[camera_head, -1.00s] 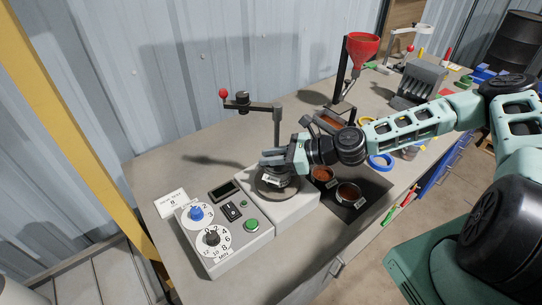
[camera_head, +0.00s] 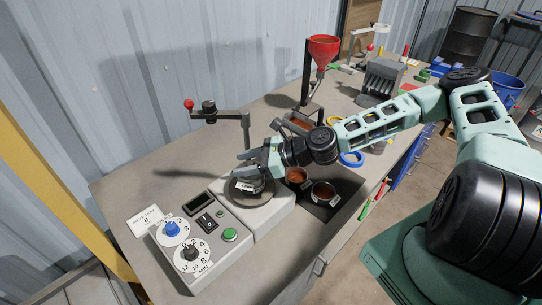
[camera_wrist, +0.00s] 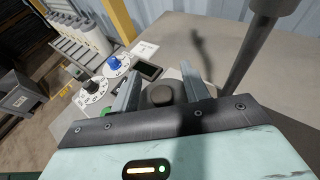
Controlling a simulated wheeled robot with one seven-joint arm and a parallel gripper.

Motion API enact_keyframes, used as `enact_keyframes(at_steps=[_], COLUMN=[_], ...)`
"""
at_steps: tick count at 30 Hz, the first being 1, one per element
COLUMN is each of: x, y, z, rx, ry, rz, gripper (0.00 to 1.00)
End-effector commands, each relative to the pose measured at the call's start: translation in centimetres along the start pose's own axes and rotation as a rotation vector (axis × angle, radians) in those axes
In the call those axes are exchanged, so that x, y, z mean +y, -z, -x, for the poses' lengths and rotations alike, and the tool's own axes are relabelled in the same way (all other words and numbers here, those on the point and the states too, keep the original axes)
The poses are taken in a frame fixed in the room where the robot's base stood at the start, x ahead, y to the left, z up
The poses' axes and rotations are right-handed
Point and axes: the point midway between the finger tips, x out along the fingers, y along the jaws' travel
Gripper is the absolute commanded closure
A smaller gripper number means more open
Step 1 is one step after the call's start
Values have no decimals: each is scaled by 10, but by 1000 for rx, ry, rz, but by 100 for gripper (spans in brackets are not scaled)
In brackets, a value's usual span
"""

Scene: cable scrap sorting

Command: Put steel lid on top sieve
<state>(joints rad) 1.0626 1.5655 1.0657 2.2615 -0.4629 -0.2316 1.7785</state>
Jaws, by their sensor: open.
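A low sieve stack with a white label (camera_head: 246,186) sits on the round plate of the grey shaker (camera_head: 268,213). In the wrist view my fingers (camera_wrist: 164,90) are spread apart on either side of a dark rounded knob (camera_wrist: 160,95), with visible gaps. The knob looks like the handle of the lid on top of the stack. The lid's steel rim is hidden by my gripper, so I cannot tell how it is seated.
A post with a clamp arm and red ball (camera_head: 188,103) stands behind the stack. The control panel (camera_head: 202,235) is at front left. Two bowls of copper-coloured scrap, one here (camera_head: 323,192), lie on a dark mat at right. A red funnel (camera_head: 323,49) stands behind.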

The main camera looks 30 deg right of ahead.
Motion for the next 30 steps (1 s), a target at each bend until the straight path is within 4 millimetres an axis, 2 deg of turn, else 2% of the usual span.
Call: enact_keyframes(at_steps=[21, 25, 30], x=[-1, -1, 0], y=[2, 2, 1], z=[138, 155, 165], rx=[0, 1, 0], ry=[6, 5, 1], rz=[-1, 0, 0], gripper=[54, 54, 54])
